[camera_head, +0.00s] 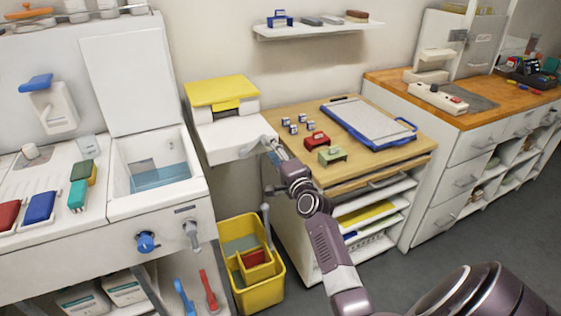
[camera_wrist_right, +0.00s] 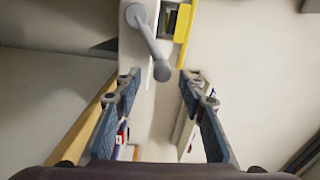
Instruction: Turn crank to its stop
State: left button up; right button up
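A grey crank (camera_wrist_right: 147,34) with a round knob (camera_wrist_right: 162,72) shows in the right wrist view, mounted on a white body beside a yellow part. In the head view the crank (camera_head: 257,146) shows as a small grey shape at the right side of the white machine (camera_head: 237,150) with a yellow lid (camera_head: 221,91). My right gripper (camera_wrist_right: 160,84) is open; the knob shows between its fingertips, apart from both fingers. In the head view my right gripper (camera_head: 272,166) is beside the machine, its fingers partly hidden. My left gripper is not in view.
A yellow bin (camera_head: 257,297) stands below. A sink unit (camera_head: 70,255) is at left.

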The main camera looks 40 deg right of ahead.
jog(key=v, duration=0.7)
jog(key=shift+f, duration=0.1)
dwell(0.8)
jog(key=s+a+f+n+g+y, duration=0.1)
jog(key=s+a+f+n+g, duration=0.2)
jog(key=f, duration=0.8)
jog(key=s+a+f+n+g+y, duration=0.15)
jog(key=a+f, duration=0.25)
jog(key=f, duration=0.7)
jog(key=s+a+f+n+g+y, duration=0.1)
jog(key=s+a+f+n+g, duration=0.2)
jog(key=f, duration=0.8)
jog(key=s+a+f+n+g, duration=0.1)
jog(key=s+a+f+n, duration=0.35)
jog(key=s+f, duration=0.4)
jog(key=s+a+f+n+g, duration=0.2)
jog(key=s+f, duration=0.4)
jog(key=s, duration=0.6)
jog(key=s+a+f+n+g, duration=0.3)
jog(key=s+f, duration=0.4)
jog(key=s, duration=0.5)
jog(key=s+a+f+n+g, duration=0.2)
jog(key=s+f+n, duration=0.3)
jog(key=s, duration=0.8)
notch_tip(320, 180, down, 2)
jog(key=shift+a+f+g+y, duration=0.1)
jog(key=shift+a+g+y, duration=0.2)
jog(key=shift+g+y, duration=0.2)
